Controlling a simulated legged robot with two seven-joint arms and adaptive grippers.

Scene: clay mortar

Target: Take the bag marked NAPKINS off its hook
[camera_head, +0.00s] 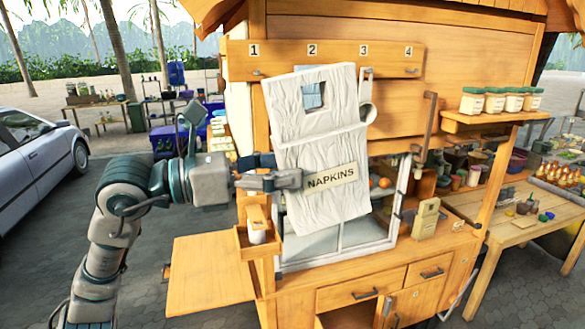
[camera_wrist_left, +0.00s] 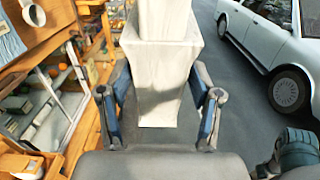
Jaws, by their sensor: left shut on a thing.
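The white crinkled bag marked NAPKINS (camera_head: 318,145) hangs tilted in front of the numbered board (camera_head: 385,62), its top by number 2. My left gripper (camera_head: 290,180) comes from the left and is shut on the bag's left side, at label height. In the left wrist view the pale bag (camera_wrist_left: 160,85) stands between the two blue fingers. The bag hides hook 2, so I cannot tell whether it still hangs on it. My right gripper is not in view.
A ladle-like item (camera_head: 367,112) hangs under number 3, close to the bag's right edge. A small wooden box (camera_head: 258,243) stands below my gripper. A shelf with jars (camera_head: 500,117) is at right. A white car (camera_head: 40,155) stands far left; paving there is clear.

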